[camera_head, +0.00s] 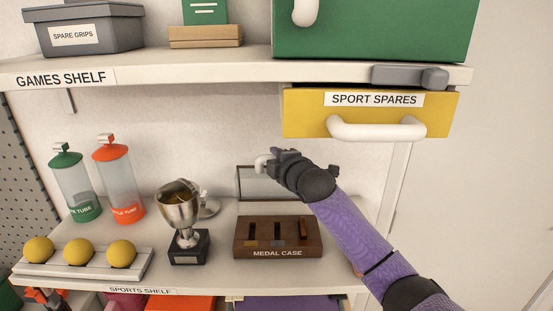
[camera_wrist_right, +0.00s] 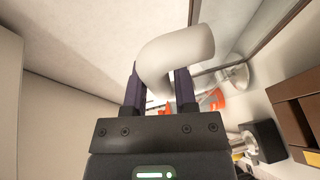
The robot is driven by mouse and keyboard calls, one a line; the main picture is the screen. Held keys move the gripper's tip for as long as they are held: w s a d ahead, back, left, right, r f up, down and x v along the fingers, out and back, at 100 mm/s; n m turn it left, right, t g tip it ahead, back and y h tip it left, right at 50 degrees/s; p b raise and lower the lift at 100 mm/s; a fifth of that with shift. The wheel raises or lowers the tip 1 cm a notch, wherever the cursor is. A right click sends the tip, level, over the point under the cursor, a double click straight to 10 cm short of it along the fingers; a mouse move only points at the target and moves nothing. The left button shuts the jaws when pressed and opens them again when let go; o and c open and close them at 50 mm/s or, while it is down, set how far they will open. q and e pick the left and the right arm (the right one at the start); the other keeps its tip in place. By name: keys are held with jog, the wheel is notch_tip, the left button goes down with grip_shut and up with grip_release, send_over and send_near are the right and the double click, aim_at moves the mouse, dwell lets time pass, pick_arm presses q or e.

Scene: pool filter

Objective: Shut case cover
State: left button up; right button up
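The medal case (camera_head: 278,236) is a brown wooden box on the lower shelf, with dark slots and several small medals. Its cover (camera_head: 256,185), a clear pane in a dark frame, stands raised at the back of the case. A white curved handle (camera_head: 262,163) sits at the cover's top edge; it also shows large in the right wrist view (camera_wrist_right: 178,50). My right gripper (camera_head: 273,160) is at this handle, with its fingers (camera_wrist_right: 160,88) on either side and the handle filling the gap. My forearm hides part of the cover's right side. My left gripper is out of view.
A trophy cup (camera_head: 181,212) stands close left of the case. Two tubes (camera_head: 77,185) and a rack with yellow balls (camera_head: 79,253) are farther left. Above, a yellow drawer (camera_head: 370,112) marked SPORT SPARES juts out with a white handle. The shelf right of the case is clear.

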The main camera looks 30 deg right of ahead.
grip_shut()
jog(key=shift+f, duration=0.1)
dwell(1.1)
